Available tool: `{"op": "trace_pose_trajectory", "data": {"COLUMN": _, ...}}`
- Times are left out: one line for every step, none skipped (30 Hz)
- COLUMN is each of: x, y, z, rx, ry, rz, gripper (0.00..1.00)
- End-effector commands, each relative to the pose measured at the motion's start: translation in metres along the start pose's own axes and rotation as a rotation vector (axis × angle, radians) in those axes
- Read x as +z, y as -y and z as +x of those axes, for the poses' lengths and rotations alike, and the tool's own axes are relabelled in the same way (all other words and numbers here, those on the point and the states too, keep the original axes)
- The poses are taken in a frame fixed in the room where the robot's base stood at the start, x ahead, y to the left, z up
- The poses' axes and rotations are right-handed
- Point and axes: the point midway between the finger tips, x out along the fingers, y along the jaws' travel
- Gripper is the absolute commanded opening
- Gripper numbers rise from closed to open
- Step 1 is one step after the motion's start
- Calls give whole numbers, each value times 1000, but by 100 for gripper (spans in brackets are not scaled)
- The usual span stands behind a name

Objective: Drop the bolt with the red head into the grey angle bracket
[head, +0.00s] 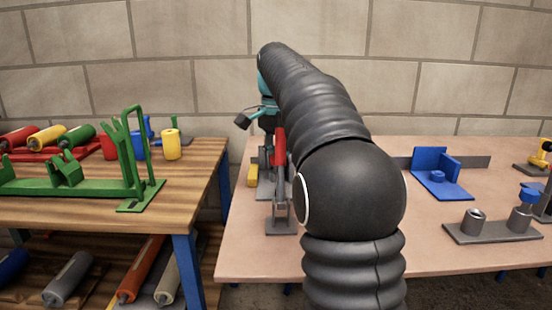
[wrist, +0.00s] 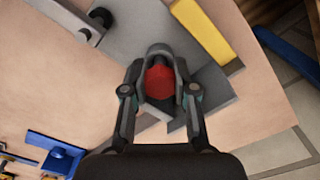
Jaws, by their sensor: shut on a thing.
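In the wrist view my gripper (wrist: 160,92) is shut on the bolt with the red head (wrist: 160,80). The head faces the camera between the two fingers, and its shank is hidden. Grey metal (wrist: 190,119) with angled edges lies below and beside the fingers. I take it for part of the grey angle bracket, but my gripper covers much of it, and I cannot tell whether the bolt touches it. In the head view my arm hides most of the gripper. A red upright part (head: 278,147) shows there above a grey base (head: 281,226).
A yellow block (wrist: 203,32) lies beside a grey plate (wrist: 125,28). A blue angle bracket (head: 438,178) and a grey plate with cylinders (head: 490,233) stand to the right. A wooden table (head: 195,190) with a green frame (head: 90,187) is at the left, across a gap.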

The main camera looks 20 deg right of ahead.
Motion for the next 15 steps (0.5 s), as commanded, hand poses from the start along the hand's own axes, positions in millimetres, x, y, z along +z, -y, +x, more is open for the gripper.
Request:
{"op": "trace_pose_trajectory", "data": {"x": 0, "y": 0, "z": 2, "rx": 0, "ry": 0, "rz": 0, "gripper": 0}}
{"op": "trace_pose_trajectory", "data": {"x": 0, "y": 0, "z": 3, "rx": 0, "ry": 0, "rz": 0, "gripper": 0}}
{"op": "trace_pose_trajectory", "data": {"x": 0, "y": 0, "z": 4, "rx": 0, "ry": 0, "rz": 0, "gripper": 0}}
{"op": "trace_pose_trajectory", "data": {"x": 0, "y": 0, "z": 4, "rx": 0, "ry": 0, "rz": 0, "gripper": 0}}
{"op": "trace_pose_trajectory", "data": {"x": 0, "y": 0, "z": 5, "rx": 0, "ry": 0, "rz": 0, "gripper": 0}}
{"op": "trace_pose_trajectory", "data": {"x": 0, "y": 0, "z": 6, "rx": 0, "ry": 0, "rz": 0, "gripper": 0}}
{"op": "trace_pose_trajectory", "data": {"x": 0, "y": 0, "z": 7, "rx": -1, "ry": 0, "rz": 0, "gripper": 0}}
{"op": "trace_pose_trajectory", "data": {"x": 0, "y": 0, "z": 8, "rx": -1, "ry": 0, "rz": 0, "gripper": 0}}
{"op": "trace_pose_trajectory", "data": {"x": 0, "y": 0, "z": 9, "rx": -1, "ry": 0, "rz": 0, "gripper": 0}}
{"op": "trace_pose_trajectory", "data": {"x": 0, "y": 0, "z": 9, "rx": -1, "ry": 0, "rz": 0, "gripper": 0}}
{"op": "trace_pose_trajectory", "data": {"x": 0, "y": 0, "z": 10, "rx": 0, "ry": 0, "rz": 0, "gripper": 0}}
{"op": "trace_pose_trajectory", "data": {"x": 0, "y": 0, "z": 10, "rx": 0, "ry": 0, "rz": 0, "gripper": 35}}
{"op": "trace_pose_trajectory", "data": {"x": 0, "y": 0, "z": 10, "rx": 0, "ry": 0, "rz": 0, "gripper": 42}}
{"op": "trace_pose_trajectory", "data": {"x": 0, "y": 0, "z": 10, "rx": 0, "ry": 0, "rz": 0, "gripper": 50}}
{"op": "trace_pose_trajectory", "data": {"x": 0, "y": 0, "z": 10, "rx": 1, "ry": 0, "rz": 0, "gripper": 57}}
